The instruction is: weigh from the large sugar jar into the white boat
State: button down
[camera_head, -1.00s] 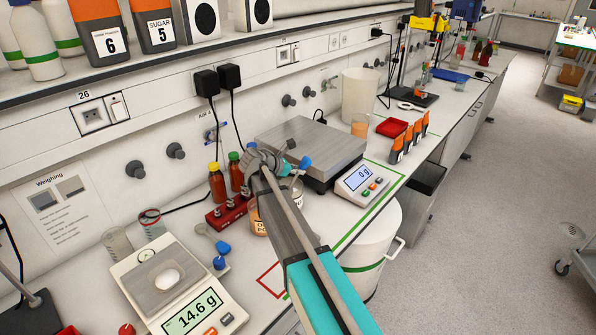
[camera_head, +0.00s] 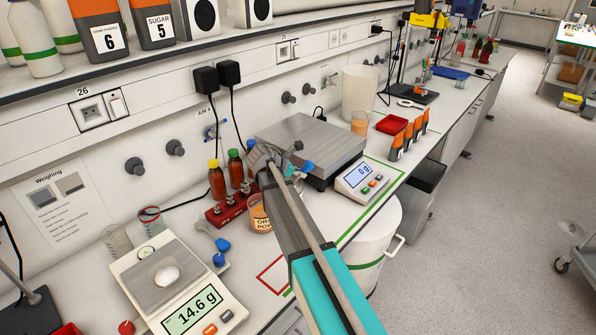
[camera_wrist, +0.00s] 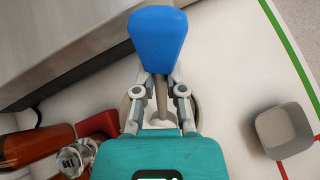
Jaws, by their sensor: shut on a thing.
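My gripper (camera_wrist: 160,98) is shut on a blue-handled spoon (camera_wrist: 158,38); its blue end also shows in the head view (camera_head: 307,166). The spoon's shaft runs down between the fingers. A pale round rim, perhaps the large sugar jar (camera_wrist: 193,103), shows behind the fingers, mostly hidden; its label is not visible. In the head view my gripper (camera_head: 272,160) is in front of the large scale. A small white dish, possibly the white boat (camera_head: 166,274), sits on the small balance (camera_head: 135,272), which reads 14.6 g.
A large scale (camera_head: 310,140) reads 0 g. A grey square cup (camera_wrist: 282,130) stands to the right in the wrist view. The red-outlined square (camera_head: 272,276) looks partly clear.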

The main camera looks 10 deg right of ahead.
aim_at(308, 165)
jog(key=shift+w+d+r+m+g+y+p, duration=0.15)
jog(key=shift+d+r+y+p, duration=0.15)
jog(key=shift+d+y+p, duration=0.5)
jog(key=shift+s+d+r+m+g+y+p, duration=0.1)
jog(key=shift+d+r+y+p, duration=0.2)
jog(key=shift+y+p, duration=0.85)
jog(key=shift+w+d+r+m+g+y+p, duration=0.15)
jog(key=shift+d+r+y+p, duration=0.35)
jog(key=shift+p, duration=0.8)
jog(key=shift+d+r+g+y+p, duration=0.1)
jog(key=shift+d+r+y+p, duration=0.45)
jog(key=shift+y+p, duration=0.4)
jog(key=shift+d+r+g+y+p, duration=0.1)
jog(key=shift+d+r+y+p, duration=0.2)
jog(key=shift+r+y+p, duration=0.65)
jog(key=shift+d+r+g+y+p, duration=0.1)
jog(key=shift+d+r+y+p, duration=0.5)
jog(key=shift+p, duration=0.5)
jog(key=shift+a, duration=0.15)
jog(key=shift+f, duration=0.15)
